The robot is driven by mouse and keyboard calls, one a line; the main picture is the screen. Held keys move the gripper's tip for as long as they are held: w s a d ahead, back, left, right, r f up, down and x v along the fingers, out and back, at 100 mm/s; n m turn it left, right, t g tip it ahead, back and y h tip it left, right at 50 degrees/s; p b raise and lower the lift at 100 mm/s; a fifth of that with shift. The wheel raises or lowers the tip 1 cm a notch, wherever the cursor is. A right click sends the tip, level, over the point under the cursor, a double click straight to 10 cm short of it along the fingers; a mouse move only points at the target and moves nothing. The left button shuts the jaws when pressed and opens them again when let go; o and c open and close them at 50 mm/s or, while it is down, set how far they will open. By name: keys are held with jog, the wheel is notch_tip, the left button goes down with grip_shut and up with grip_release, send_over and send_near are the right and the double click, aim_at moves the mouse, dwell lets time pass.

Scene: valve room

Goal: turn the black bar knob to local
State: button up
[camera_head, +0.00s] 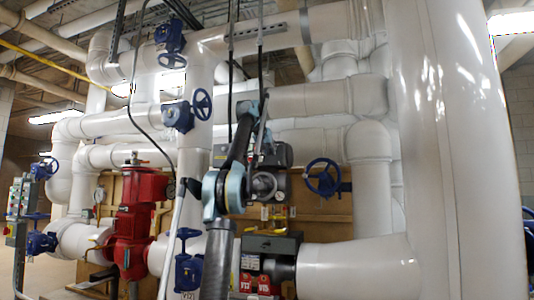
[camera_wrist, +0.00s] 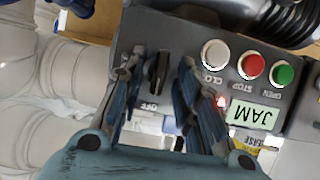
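The black bar knob (camera_wrist: 158,72) sits on a dark grey control panel (camera_wrist: 200,25) in the wrist view, which shows the panel upside down. The bar stands nearly upright in that picture, and the lettering by its lower end seems to read OFF. My gripper (camera_wrist: 161,66) is open, with one blue-grey finger on each side of the knob. Gaps show between the knob and both fingers. In the head view my gripper (camera_head: 262,184) is in front of the grey actuator housing (camera_head: 278,157). The knob cannot be made out there.
White (camera_wrist: 215,52), red (camera_wrist: 251,66) and green (camera_wrist: 283,73) buttons lie right of the knob, with a JAM label (camera_wrist: 253,115) below. Blue handwheels (camera_head: 322,178), a red valve body (camera_head: 132,220), a lower grey actuator (camera_head: 275,243) and thick white pipes (camera_head: 365,270) crowd the area.

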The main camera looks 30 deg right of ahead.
grip_shut()
jog(key=shift+w, duration=0.1)
dwell(0.3)
jog(key=n+g+h, duration=0.1)
jog(key=n, duration=0.1)
jog(key=n+g+h, duration=0.1)
jog(key=n, duration=0.2)
jog(key=n+g+h, duration=0.1)
jog(key=n+h, duration=0.1)
jog(key=n, duration=0.1)
jog(key=shift+w+a+f, duration=0.25)
jog(key=shift+w+a, duration=0.05)
jog(key=shift+a, duration=0.05)
dwell(0.5)
